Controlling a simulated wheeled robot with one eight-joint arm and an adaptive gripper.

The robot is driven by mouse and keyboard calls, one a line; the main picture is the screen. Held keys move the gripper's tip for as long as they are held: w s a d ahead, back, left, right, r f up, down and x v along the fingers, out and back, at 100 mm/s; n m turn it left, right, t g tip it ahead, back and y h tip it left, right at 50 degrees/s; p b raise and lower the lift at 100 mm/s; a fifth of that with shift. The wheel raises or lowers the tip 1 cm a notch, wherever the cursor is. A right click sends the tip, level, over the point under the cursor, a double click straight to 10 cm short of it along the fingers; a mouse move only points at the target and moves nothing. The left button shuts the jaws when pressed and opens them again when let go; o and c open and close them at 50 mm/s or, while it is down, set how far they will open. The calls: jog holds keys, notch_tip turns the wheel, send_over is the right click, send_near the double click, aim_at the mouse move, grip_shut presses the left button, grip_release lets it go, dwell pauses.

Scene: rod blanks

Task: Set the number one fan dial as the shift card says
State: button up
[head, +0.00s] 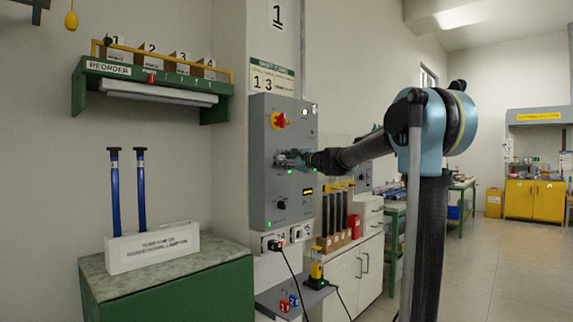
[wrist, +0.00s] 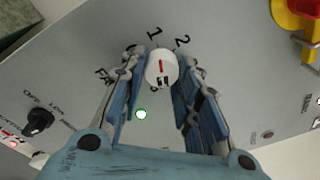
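The shift card (head: 272,80) on the wall shows the large figures 1 and 3; its small print is unreadable. A sign with a 1 (head: 277,14) hangs above it. Below is the grey control panel (head: 270,205). My gripper (head: 284,160) is at the panel's middle. In the wrist view, a white dial (wrist: 161,68) with a red mark sits between my fingertips (wrist: 162,62), which appear to close on its sides. The mark points up, roughly toward the printed 1; a 2 is to its right. Other scale marks are partly hidden by the fingers.
A red and yellow switch (head: 279,120) is above the dial. A black selector knob (wrist: 38,122) is on the panel, and a green lamp (wrist: 141,114) glows beside my fingers. A green cabinet (head: 170,290) stands left; a white cabinet (head: 357,278) stands right.

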jog(key=shift+c, duration=1.2)
jog(key=shift+n, duration=0.3)
jog(key=o, duration=1.1)
jog(key=shift+c, duration=0.2)
jog(key=v, duration=1.2)
jog(key=shift+f, duration=0.15)
jog(key=shift+s, duration=0.1)
